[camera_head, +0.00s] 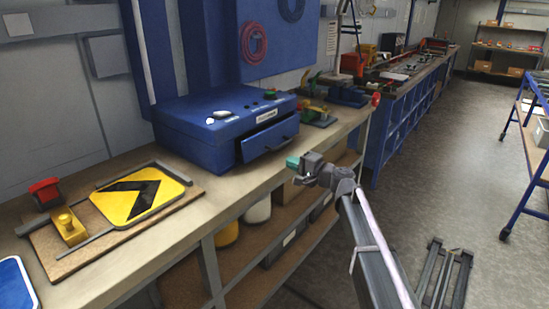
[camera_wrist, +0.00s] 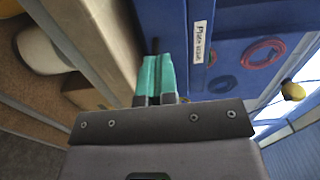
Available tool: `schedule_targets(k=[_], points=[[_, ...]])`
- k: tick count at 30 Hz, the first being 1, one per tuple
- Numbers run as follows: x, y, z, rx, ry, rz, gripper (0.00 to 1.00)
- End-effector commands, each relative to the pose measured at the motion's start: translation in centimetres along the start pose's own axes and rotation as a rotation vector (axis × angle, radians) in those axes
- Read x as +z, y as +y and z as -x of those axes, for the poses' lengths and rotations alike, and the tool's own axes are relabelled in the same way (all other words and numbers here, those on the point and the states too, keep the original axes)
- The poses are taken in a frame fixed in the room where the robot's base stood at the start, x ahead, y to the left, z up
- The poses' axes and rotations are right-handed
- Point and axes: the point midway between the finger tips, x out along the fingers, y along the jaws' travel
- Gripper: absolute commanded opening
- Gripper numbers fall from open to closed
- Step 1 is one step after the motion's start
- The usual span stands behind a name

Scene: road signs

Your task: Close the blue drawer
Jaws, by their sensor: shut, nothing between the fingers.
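The blue drawer (camera_head: 270,139) sits in the front of a blue box (camera_head: 205,135) on the workbench. It stands partly pulled out, with a dark gap above its front and a small handle on it. My gripper (camera_head: 292,162) has teal fingertips and is at the bench's front edge, just right of and in front of the drawer. In the wrist view the teal fingers (camera_wrist: 157,76) are together and empty, pointing toward the blue front. They partly hide what lies beyond, and I cannot tell whether they touch the drawer. A white label (camera_wrist: 198,42) shows on the box.
A yellow sign (camera_head: 140,196) with a black arrow lies on a board at the left, near a yellow block (camera_head: 68,229). Tools and a blue vise (camera_head: 346,96) stand right of the box. Shelves under the bench (camera_head: 213,208) hold containers.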

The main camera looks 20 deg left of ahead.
Motion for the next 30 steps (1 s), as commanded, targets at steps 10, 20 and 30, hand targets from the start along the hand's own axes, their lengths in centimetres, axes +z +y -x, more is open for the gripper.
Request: schedule_targets(k=[10,20,30], points=[[-0.1,0.0,-6.6,0.000,-0.002,0.000,0.00],[-0.1,0.0,-12.7,0.000,-0.001,0.000,0.00],[0.0,0.0,-13.6,0.000,0.001,0.000,0.00]])
